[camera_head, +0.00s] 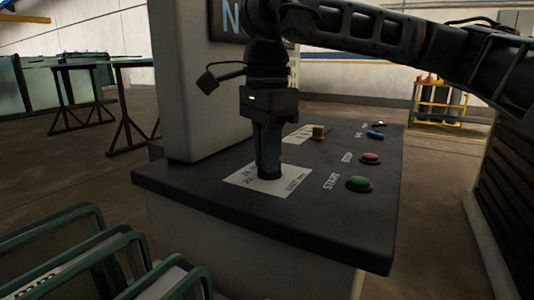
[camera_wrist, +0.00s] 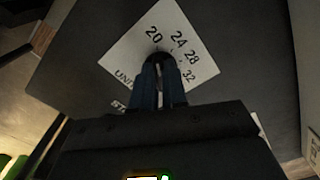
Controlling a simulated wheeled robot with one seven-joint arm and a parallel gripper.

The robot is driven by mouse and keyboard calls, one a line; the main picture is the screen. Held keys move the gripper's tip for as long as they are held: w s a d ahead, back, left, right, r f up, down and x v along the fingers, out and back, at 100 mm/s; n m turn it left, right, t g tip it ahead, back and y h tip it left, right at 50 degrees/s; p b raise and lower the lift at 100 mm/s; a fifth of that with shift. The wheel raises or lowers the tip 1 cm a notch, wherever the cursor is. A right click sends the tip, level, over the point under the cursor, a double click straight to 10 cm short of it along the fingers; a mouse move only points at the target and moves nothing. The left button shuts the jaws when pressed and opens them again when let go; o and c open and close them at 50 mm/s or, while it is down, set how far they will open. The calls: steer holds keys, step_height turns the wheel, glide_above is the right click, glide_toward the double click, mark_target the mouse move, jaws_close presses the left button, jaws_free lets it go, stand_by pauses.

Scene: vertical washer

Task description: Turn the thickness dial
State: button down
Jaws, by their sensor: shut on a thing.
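The thickness dial is a dark round knob on a white label (camera_head: 292,184) on the dark top of the control panel. My gripper (camera_head: 268,174) points straight down over this label, its blue fingers shut on the dial and hiding most of it in the head view. In the wrist view, the dark rim of the dial (camera_wrist: 157,57) shows between and beyond the fingertips (camera_wrist: 157,72). The label (camera_wrist: 140,38) carries the numbers 20, 24, 28 and 32 around the dial. The dial's pointer is hidden, so its setting cannot be told.
A pale upright housing (camera_head: 185,85) rises behind and left of my gripper. Green racks (camera_head: 95,255) stand at the front left.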

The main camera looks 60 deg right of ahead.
steer(key=c, duration=1.2)
jaws_free()
steer(key=shift+o, duration=0.2)
step_height(320, 180, up, 8)
steer(key=shift+f+p, duration=0.1)
steer(key=shift+p, duration=0.5)
